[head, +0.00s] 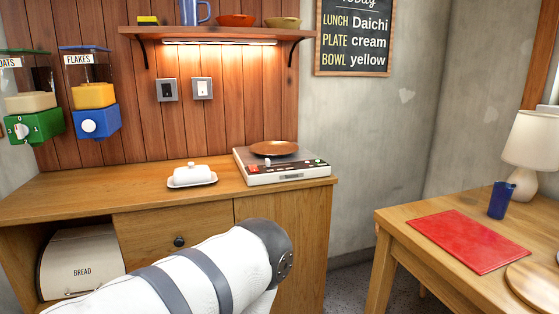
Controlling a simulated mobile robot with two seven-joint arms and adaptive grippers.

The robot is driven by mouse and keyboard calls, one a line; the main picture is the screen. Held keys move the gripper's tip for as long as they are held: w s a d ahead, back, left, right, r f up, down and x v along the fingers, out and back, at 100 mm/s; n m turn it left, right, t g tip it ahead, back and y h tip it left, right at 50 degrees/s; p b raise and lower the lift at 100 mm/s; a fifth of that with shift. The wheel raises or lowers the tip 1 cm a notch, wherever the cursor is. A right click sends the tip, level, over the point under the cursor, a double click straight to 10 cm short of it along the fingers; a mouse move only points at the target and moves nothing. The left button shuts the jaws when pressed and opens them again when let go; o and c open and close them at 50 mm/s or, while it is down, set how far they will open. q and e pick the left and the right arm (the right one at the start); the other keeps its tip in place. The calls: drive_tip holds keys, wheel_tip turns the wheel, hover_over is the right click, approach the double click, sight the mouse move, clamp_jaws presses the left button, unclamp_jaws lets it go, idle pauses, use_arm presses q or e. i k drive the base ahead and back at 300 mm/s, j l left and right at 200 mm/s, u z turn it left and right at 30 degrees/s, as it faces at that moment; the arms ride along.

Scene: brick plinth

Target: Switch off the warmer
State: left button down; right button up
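The warmer (258,180) is a flat white and grey appliance at the right end of the wooden counter. Its sloped front panel (290,171) carries small red and dark controls and a pale knob or lever, too small to read. A brown plate (274,148) rests on its top. A white arm link of mine crosses the lower middle, in front of the cabinet and below the warmer. Neither gripper shows.
A white butter dish (192,175) sits left of the warmer. Two wall switches, one dark (167,90) and one white (202,88), are above the counter. A table with a red mat (468,241) and blue cup (501,200) stands right, across a gap.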

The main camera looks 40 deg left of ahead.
sight(253, 169)
drive_tip(key=k+u, duration=0.15)
drive_tip(key=u, duration=1.1)
